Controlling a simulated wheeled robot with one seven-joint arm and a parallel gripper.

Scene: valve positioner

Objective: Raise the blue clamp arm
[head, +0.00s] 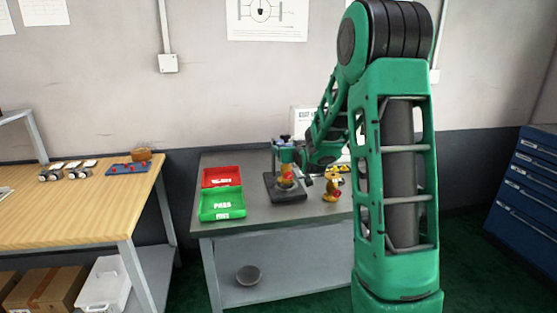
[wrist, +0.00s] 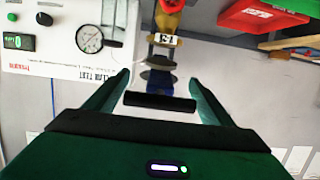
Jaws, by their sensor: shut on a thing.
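The dark-based fixture (head: 285,188) stands on the grey bench and holds a yellow and red valve (head: 287,174). The blue clamp arm (head: 283,154) is at the fixture's top, above the valve; its exact tilt is too small to tell. In the wrist view a blue part of the clamp (wrist: 158,80) shows just beyond a black bar (wrist: 160,101).
Red (head: 222,177) and green (head: 222,204) trays lie left of the fixture. A second yellow valve (head: 332,190) stands close on its right. A white test box with a gauge (wrist: 89,39) is nearby. A wooden table (head: 90,205) is farther left.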

